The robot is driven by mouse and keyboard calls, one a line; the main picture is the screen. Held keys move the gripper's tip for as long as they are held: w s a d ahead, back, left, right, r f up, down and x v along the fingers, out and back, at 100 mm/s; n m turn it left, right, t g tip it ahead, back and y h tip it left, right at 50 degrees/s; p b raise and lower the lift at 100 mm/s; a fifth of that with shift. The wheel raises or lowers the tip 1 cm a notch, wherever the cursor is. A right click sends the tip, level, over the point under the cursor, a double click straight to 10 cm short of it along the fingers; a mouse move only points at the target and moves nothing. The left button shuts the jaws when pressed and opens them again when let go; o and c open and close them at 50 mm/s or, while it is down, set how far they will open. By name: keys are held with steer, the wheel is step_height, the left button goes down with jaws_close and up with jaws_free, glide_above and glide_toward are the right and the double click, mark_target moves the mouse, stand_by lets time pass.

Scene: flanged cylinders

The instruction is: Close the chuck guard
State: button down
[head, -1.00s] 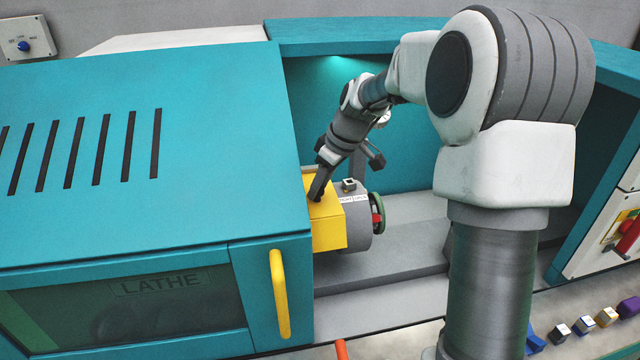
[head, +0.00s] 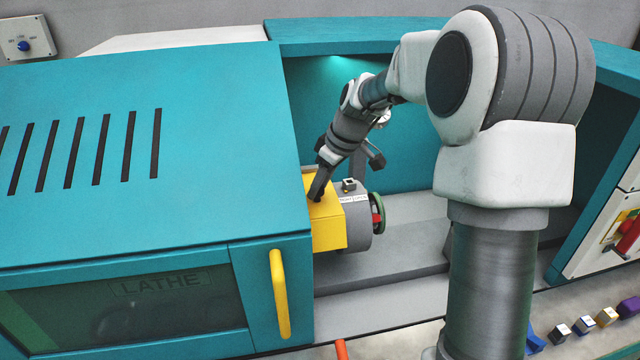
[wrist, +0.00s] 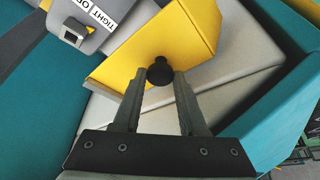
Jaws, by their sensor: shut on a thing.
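The chuck guard (head: 328,228) is a yellow box-like cover inside the lathe bay, beside the right edge of the teal door in the head view. It also fills the upper middle of the wrist view (wrist: 182,36). A round black knob (wrist: 160,72) stands out from the guard. My gripper (head: 316,196) reaches down to the guard's top. In the wrist view its two fingers (wrist: 160,82) are on either side of the knob, shut on it.
The teal door (head: 262,262) with a yellow handle (head: 280,294) stands close on the left. The grey bed (head: 410,240) to the right is clear.

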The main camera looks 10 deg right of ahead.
stand_by(0.3)
steer(key=d+b, duration=0.1)
steer(key=d, duration=0.8)
steer(key=shift+d, duration=0.15)
steer(key=shift+c, duration=2.3)
jaws_free()
steer(key=shift+r, duration=0.1)
steer(key=v, duration=1.7)
steer(key=shift+r, duration=0.15)
